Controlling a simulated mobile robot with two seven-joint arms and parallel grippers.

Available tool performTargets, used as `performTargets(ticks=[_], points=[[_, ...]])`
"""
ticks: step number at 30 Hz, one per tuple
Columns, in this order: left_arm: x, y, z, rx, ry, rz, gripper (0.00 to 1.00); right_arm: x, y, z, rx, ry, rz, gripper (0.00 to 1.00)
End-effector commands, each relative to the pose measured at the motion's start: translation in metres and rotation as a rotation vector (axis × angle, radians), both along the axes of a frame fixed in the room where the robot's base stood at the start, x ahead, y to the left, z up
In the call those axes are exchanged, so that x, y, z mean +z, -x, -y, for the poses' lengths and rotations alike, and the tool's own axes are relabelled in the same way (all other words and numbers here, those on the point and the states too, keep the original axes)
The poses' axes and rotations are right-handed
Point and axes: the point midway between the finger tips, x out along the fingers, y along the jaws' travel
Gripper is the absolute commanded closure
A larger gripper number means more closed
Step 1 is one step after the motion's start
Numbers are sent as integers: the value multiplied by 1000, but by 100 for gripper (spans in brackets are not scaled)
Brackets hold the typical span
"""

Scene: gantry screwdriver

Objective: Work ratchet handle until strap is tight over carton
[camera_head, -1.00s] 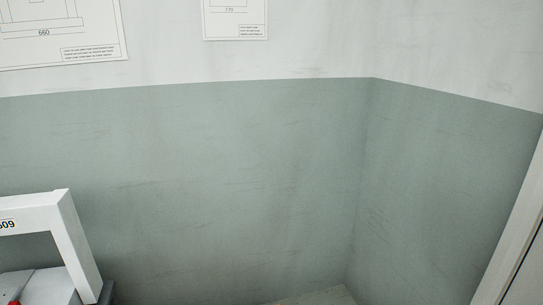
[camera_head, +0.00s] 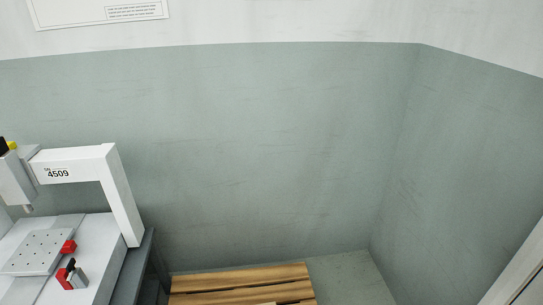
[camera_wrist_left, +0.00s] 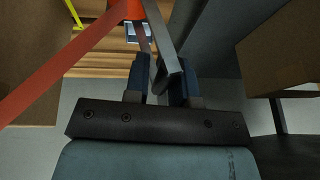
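In the left wrist view my left gripper (camera_wrist_left: 160,88) has its two dark blue fingers a small gap apart. A grey metal lever (camera_wrist_left: 159,32), which looks like the ratchet handle, runs down to the fingertips. I cannot tell whether they grip it. A red-orange strap (camera_wrist_left: 60,65) slants from the left edge to an orange piece (camera_wrist_left: 122,12) at the top, beside the lever. A brown surface (camera_wrist_left: 28,45) at the left may be the carton; this is unclear. My right gripper is in no view. The head view shows no strap, ratchet or carton clearly.
In the head view a white gantry marked 4509 (camera_head: 115,190) stands on a grey bench at the left. A slatted wooden pallet (camera_head: 240,282) lies at the bottom. Bare floor (camera_head: 345,278) shows beside it. A brown box (camera_wrist_left: 283,45) is at right in the wrist view.

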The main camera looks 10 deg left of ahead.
Motion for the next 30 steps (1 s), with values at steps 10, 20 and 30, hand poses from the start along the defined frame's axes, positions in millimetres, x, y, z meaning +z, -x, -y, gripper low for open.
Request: performTargets(ticks=[10, 20, 30], points=[[0, -1, 3, -1, 6, 1, 78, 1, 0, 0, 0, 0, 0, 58], [3, -7, 25, -1, 48, 14, 78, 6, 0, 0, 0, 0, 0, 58], [3, -8, 29, -1, 56, 17, 78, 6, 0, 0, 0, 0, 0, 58]])
